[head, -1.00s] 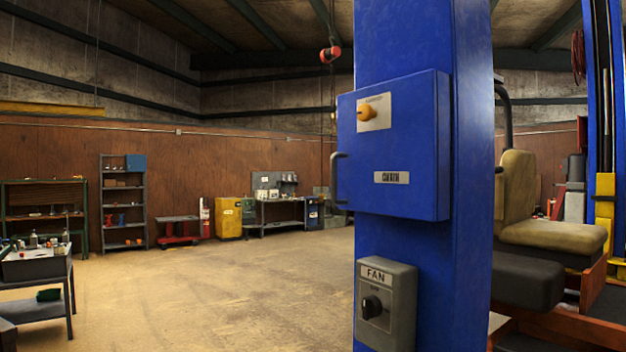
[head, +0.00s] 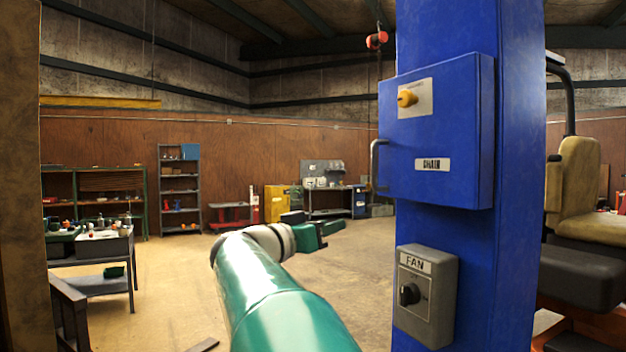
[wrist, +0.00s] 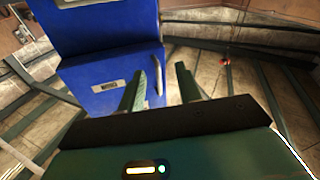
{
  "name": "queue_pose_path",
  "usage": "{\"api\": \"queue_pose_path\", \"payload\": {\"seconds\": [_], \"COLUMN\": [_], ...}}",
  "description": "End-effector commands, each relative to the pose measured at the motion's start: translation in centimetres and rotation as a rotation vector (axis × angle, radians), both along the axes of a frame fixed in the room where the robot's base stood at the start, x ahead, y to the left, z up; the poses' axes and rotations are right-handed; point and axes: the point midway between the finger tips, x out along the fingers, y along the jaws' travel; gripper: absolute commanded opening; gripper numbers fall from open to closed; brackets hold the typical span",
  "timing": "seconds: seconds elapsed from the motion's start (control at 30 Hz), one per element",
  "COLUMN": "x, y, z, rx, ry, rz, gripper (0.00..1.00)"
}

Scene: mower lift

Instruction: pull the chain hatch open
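The chain hatch (head: 436,130) is a blue box door with a "CHAIN" label and a yellow knob, on a blue column. It looks shut. Its dark bar handle (head: 376,165) is on the left edge. My gripper (head: 330,237) is in front of the column, left of and below the handle, touching nothing. In the wrist view the hatch (wrist: 100,82) fills the upper left. The two green fingers of my gripper (wrist: 161,88) stand apart with nothing held. The handle (wrist: 159,75) shows in the picture between the fingers, beyond them.
A grey FAN switch box (head: 427,295) sits below the hatch on the blue column (head: 510,240). A mower seat (head: 580,190) is behind it at right. A bench (head: 95,245) stands at left. The floor left of the column is open.

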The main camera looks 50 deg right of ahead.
Motion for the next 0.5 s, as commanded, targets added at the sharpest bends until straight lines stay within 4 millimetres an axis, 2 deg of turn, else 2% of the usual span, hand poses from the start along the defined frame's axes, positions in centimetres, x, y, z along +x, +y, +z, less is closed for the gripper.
{"api": "queue_pose_path", "payload": {"seconds": [0.03,0.1,0.2,0.37,0.5], "x": [-0.1,-0.3,-0.4,-0.8,-1.3], "y": [-1.3,-2.3,-3.0,-4.0,-5.7], "z": [1.8,4.1,6.1,7.2,7.9], "rx": [-0.089,-0.202,-0.303,-0.345,-0.344], "ry": [-0.023,-0.057,-0.084,-0.096,-0.094], "rz": [-0.033,-0.058,-0.073,-0.078,-0.079], "gripper": [0.34,0.34,0.34,0.34,0.34]}}
